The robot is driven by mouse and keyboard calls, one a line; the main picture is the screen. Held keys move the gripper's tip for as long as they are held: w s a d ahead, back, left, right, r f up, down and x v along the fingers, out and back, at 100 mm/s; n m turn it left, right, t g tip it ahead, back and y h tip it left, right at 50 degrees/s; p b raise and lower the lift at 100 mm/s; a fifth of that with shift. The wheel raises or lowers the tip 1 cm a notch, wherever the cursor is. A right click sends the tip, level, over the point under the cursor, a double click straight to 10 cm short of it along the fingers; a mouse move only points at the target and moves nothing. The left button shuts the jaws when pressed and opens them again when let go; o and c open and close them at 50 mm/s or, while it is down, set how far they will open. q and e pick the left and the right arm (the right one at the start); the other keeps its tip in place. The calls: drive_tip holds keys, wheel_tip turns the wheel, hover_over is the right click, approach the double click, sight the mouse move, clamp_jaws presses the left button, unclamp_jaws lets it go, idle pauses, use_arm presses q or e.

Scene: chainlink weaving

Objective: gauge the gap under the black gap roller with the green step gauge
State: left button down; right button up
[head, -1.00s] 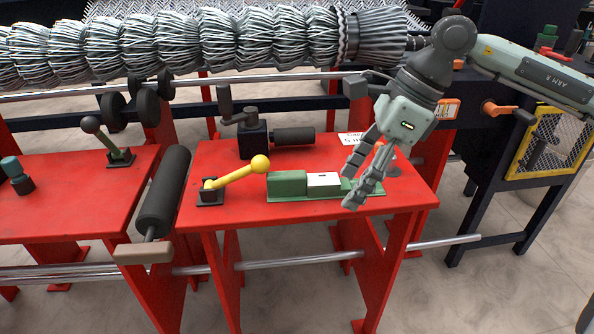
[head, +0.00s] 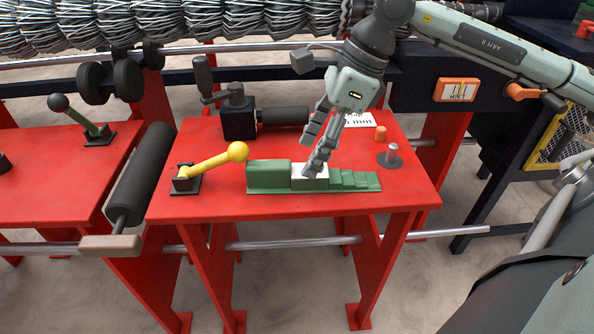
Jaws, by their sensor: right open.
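The green step gauge (head: 268,177) lies on the red table, its tall block at the left and its steps falling to the right. A white-topped section (head: 309,184) sits between them. My right gripper (head: 315,150) is open and points down over the white section. One finger overlaps this section in the picture; I cannot tell whether it touches. A black roller (head: 284,116) with a crank block (head: 238,120) stands behind the gauge; I take it as the gap roller. The gap under it is not visible from here. My left gripper is out of view.
A yellow-knobbed lever (head: 212,162) stands left of the gauge. A larger black roller (head: 142,178) hangs at the table's left edge. A grey peg (head: 391,155), an orange cylinder (head: 380,133) and a white card (head: 362,119) stand at the right and back. The table front is clear.

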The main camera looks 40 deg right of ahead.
sight(300, 170)
drive_tip(key=x, duration=0.4)
drive_tip(key=shift+w+d+f+p, duration=0.15)
drive_tip(key=shift+w+f+p, duration=0.05)
drive_tip(key=shift+f+p, duration=0.15)
drive_tip(key=shift+f, duration=0.25)
drive_tip(key=shift+w, duration=0.1)
drive_tip(key=c, duration=1.3)
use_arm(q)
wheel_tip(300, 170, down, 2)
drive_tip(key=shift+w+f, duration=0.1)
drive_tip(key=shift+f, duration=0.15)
